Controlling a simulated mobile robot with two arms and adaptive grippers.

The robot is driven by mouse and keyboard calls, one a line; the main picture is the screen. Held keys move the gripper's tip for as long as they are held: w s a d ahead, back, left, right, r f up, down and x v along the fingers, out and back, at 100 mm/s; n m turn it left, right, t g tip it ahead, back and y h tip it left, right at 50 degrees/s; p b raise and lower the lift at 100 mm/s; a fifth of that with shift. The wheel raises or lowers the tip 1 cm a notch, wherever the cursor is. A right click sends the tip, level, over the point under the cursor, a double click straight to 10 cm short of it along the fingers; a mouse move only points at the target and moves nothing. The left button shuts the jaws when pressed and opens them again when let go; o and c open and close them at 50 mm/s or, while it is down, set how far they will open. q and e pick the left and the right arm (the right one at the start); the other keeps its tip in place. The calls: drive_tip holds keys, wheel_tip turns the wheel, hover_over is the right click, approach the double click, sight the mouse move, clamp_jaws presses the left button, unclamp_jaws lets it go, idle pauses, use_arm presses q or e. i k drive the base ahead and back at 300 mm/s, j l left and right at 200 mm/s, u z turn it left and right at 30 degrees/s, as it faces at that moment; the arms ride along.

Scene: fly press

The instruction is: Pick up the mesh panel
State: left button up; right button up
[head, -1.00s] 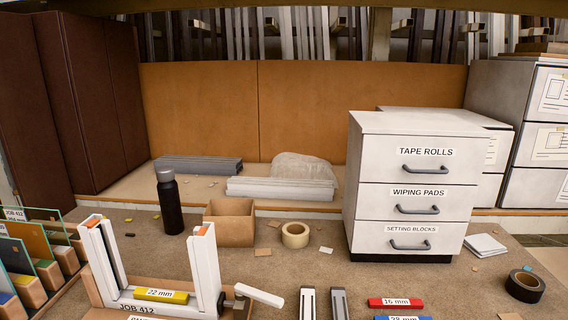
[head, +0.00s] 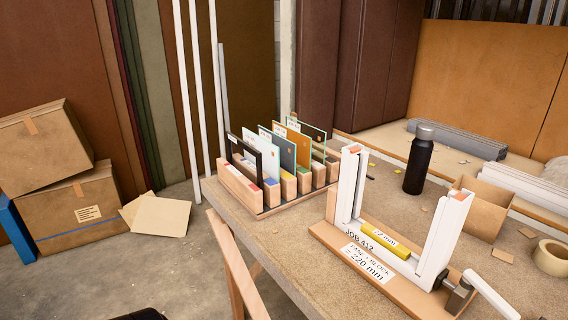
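A wooden slotted rack (head: 290,190) stands at the left end of the workbench and holds several upright panels. The front one is a dark-framed panel (head: 257,150), which looks like the mesh panel, though its mesh is too small to make out. Behind it are a pale panel (head: 264,142), a grey one, an orange one (head: 299,150) and a clear greenish one. The lower edges of the panels are hidden in the rack.
Cartons (head: 75,215) and a blue item lie on the floor at left.

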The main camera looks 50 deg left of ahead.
sight(247, 159)
drive_tip(key=u, duration=1.85)
drive_tip(key=z, duration=0.4)
drive_tip(key=i+j+z, duration=0.1)
drive_tip(key=j+z, duration=0.6)
drive_tip(key=z, duration=0.15)
drive_tip(key=j+z, duration=0.4)
drive_tip(key=i, duration=0.05)
